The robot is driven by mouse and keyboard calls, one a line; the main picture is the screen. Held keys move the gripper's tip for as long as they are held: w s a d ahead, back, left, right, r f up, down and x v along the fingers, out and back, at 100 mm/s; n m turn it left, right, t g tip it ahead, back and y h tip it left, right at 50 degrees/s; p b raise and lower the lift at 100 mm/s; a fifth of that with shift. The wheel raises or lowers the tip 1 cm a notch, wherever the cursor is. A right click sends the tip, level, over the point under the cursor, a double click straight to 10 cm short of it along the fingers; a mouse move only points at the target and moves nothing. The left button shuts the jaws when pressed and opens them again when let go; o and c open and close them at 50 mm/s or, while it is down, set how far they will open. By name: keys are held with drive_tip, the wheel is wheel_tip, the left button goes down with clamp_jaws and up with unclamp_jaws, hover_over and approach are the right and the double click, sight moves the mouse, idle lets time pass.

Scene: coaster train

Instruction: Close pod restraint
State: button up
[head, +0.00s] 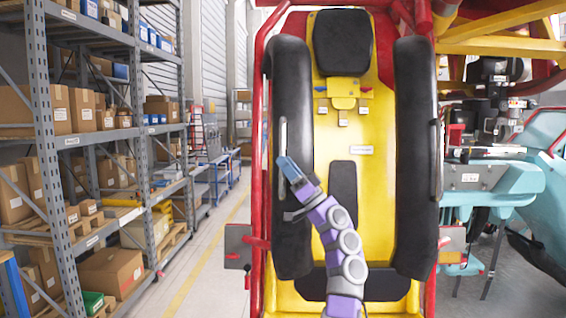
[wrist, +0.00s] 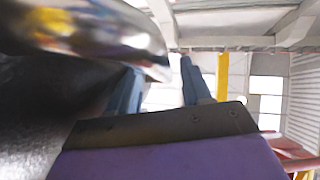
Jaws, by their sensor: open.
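The pod (head: 385,120) is a yellow seat in a red frame, with a black headrest (head: 343,42). Two long padded black restraint arms stand along its sides, the left one (head: 291,75) and the right one (head: 416,110), spread apart with the seat bare between them. Each has a thin grey handle, left (head: 283,138) and right (head: 436,160). My gripper (head: 287,166) is open, with blue fingers at the left restraint near its handle's lower end. In the wrist view a shiny bar (wrist: 110,35) passes close to the open fingers (wrist: 161,66); contact is unclear.
Shelving with cardboard boxes (head: 112,272) lines the left, past an aisle with a yellow floor line (head: 205,262). A teal machine (head: 480,178) stands close on the right. Yellow beams (head: 500,45) cross the upper right. The red frame (head: 258,120) borders the pod.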

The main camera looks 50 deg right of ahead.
drive_tip(key=b+v, duration=0.4)
drive_tip(key=v, duration=1.1)
drive_tip(key=shift+d+f, duration=0.2)
drive_tip(key=shift+f, duration=0.1)
